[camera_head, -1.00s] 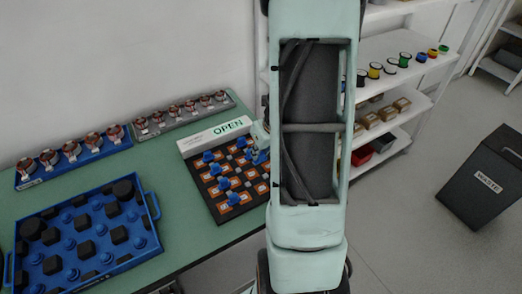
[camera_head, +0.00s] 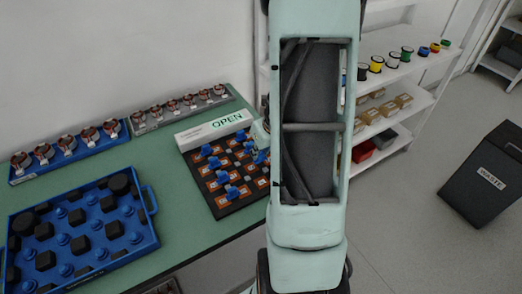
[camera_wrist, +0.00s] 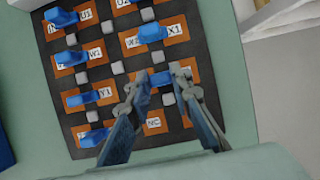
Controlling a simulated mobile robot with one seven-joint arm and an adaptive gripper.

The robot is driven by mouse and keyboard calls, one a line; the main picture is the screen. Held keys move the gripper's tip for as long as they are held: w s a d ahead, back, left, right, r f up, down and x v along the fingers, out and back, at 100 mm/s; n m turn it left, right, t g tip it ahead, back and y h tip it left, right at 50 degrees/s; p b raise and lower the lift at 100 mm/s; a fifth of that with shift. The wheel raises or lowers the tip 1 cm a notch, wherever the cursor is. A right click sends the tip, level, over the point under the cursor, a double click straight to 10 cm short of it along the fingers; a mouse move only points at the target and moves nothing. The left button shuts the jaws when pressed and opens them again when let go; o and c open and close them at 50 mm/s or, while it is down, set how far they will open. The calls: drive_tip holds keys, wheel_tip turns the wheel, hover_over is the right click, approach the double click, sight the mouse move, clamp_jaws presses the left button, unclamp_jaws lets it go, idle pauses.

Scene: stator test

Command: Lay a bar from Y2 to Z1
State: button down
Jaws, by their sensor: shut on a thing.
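The dark terminal board (camera_head: 222,213) with orange pads lies on the green bench; it fills much of the wrist view (camera_wrist: 75,119). Several blue bars sit on its pads, such as one at the top right (camera_wrist: 152,32) and one at the lower left (camera_wrist: 94,138). Labels are small; I read X1, U1 and NC, but cannot make out Y2 or Z1 surely. My gripper (camera_wrist: 160,82) is shut on a blue bar (camera_wrist: 159,78) over the right part of the board. Whether this bar touches the pads is unclear. In the head view my arm hides part of the board.
A blue tray (camera_head: 152,209) with black and blue parts stands at the front left. A blue rack (camera_head: 20,178) and a grey rack (camera_head: 150,126) hold round parts behind. Shelves and a waste bin (camera_head: 485,178) are right.

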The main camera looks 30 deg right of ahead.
drive_tip(key=shift+f, duration=0.2)
drive_tip(key=shift+f+b, duration=0.4)
drive_tip(key=shift+b, duration=0.2)
drive_tip(key=shift+f, duration=0.1)
drive_tip(key=c, duration=1.7)
unclamp_jaws()
drive_tip(key=shift+o, duration=0.2)
drive_tip(key=v, duration=1.2)
